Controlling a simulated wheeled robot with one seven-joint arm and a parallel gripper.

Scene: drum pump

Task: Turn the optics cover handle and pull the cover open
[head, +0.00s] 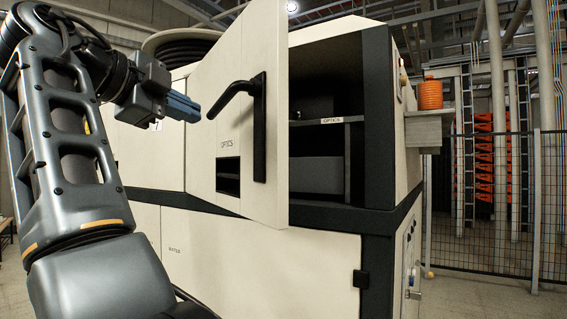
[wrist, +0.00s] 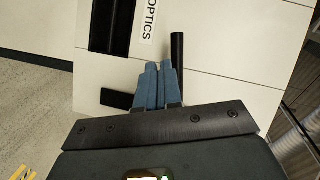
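The optics cover (head: 240,60) is a cream panel marked OPTICS, swung outward on its left side, with the dark shelved interior (head: 325,100) showing to its right. Its black handle (head: 259,135) has an upright base and a lever slanting down to the left. My gripper (head: 197,110) has blue fingers and is just left of the lever's free end, with a small gap between them in the head view. In the wrist view the fingers (wrist: 158,68) are together with nothing seen between them, in front of the handle (wrist: 177,52). They hide part of the lever.
The cream machine cabinet (head: 290,265) continues below the cover. An orange container (head: 431,94) stands on a side shelf (head: 429,128) at the right. A wire mesh fence (head: 490,200) is farther right, with open floor before it.

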